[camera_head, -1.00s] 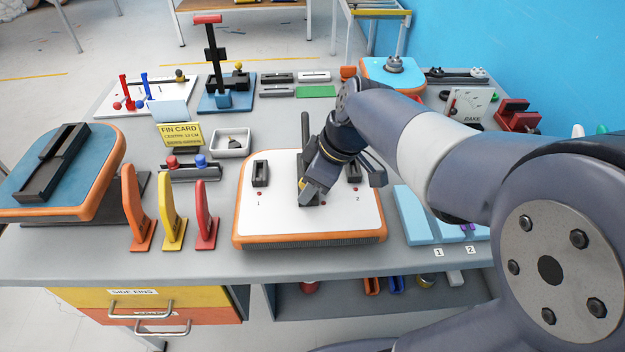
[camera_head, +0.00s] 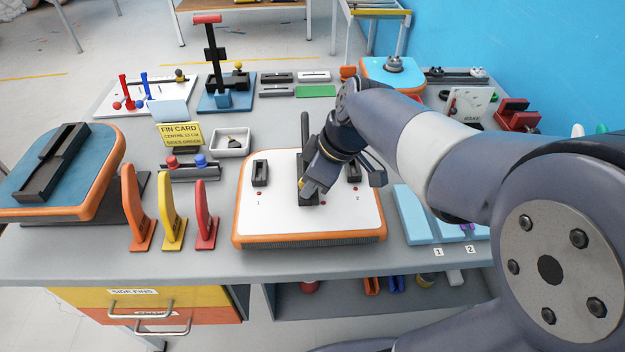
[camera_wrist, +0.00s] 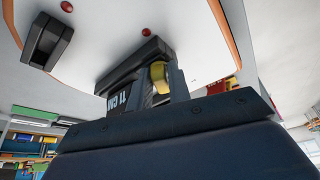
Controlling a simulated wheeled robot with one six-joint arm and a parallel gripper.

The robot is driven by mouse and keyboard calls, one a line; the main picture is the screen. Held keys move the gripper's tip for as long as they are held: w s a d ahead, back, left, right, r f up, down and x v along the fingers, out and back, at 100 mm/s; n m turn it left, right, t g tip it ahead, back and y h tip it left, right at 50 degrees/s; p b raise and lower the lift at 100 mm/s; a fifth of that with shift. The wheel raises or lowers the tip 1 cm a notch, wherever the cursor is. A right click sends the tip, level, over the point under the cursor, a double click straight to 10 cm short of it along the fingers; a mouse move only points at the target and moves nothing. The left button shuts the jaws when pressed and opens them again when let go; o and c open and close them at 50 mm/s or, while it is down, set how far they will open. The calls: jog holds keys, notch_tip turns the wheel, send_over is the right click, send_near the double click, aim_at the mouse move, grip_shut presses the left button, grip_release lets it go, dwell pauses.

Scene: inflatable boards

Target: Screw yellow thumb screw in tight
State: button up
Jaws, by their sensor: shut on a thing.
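The yellow thumb screw (camera_wrist: 158,74) shows in the wrist view, at the side of a black fin box marked "11 CM" (camera_wrist: 122,98). The screw is mostly hidden in the head view. The fin box (camera_head: 305,158) stands in the middle of the white board with orange edge (camera_head: 280,222). My gripper (camera_head: 308,187) points down at the near end of the box and is shut on the yellow thumb screw. How deep the screw sits cannot be seen.
A side box (camera_head: 260,173) stands left of the centre, another (camera_head: 353,172) to the right. Orange, yellow (camera_head: 173,215) and red fins stand to the left. A light blue block (camera_head: 414,214) lies right of the board.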

jog(key=shift+f, duration=0.1)
grip_shut()
jog(key=shift+s, duration=0.1)
jog(key=shift+s+m+t+h, duration=0.1)
jog(key=shift+m+t+h, duration=0.4)
jog(key=shift+m, duration=1.3)
jog(key=shift+p, duration=0.3)
jog(key=shift+s+a+m+p, duration=0.15)
jog(key=shift+m+p, duration=0.25)
jog(key=shift+m, duration=0.5)
jog(key=shift+f+m+t+h, duration=0.1)
jog(key=shift+m+t+h, duration=0.35)
jog(key=shift+m, duration=0.35)
jog(key=shift+p, duration=0.35)
